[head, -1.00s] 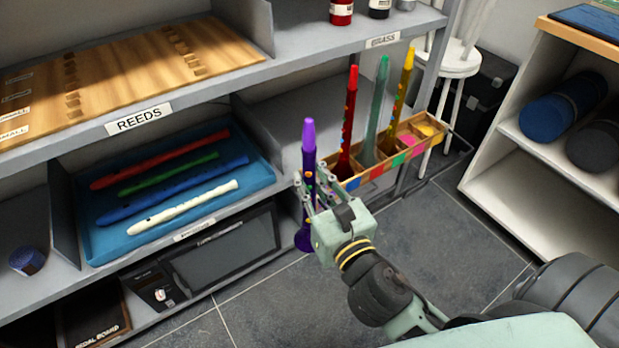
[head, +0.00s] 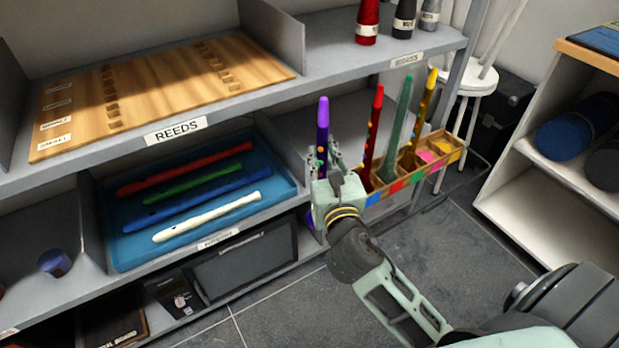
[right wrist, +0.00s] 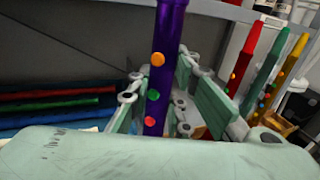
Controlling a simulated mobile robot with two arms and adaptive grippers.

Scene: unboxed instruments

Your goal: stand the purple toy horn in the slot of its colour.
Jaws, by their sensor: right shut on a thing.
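The purple toy horn (head: 323,115) stands roughly upright in my right gripper (head: 323,168), left of the slotted rack. The right wrist view shows its purple body with orange, green and pink buttons (right wrist: 168,45) between the fingers (right wrist: 160,105). The gripper hides much of its lower part in the head view. The wooden rack (head: 397,187) has coloured patches along its front. A red horn (head: 373,130), a teal-green horn (head: 398,125) and a yellow horn (head: 424,105) stand in it. I cannot make out a purple slot. My left gripper is out of view.
A grey shelf with a REEDS label (head: 175,130) rises behind and left of the horn. A blue tray (head: 285,185) holds several recorders. A white stool (head: 475,82) stands behind the rack. The floor (head: 430,250) in front of the rack is open.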

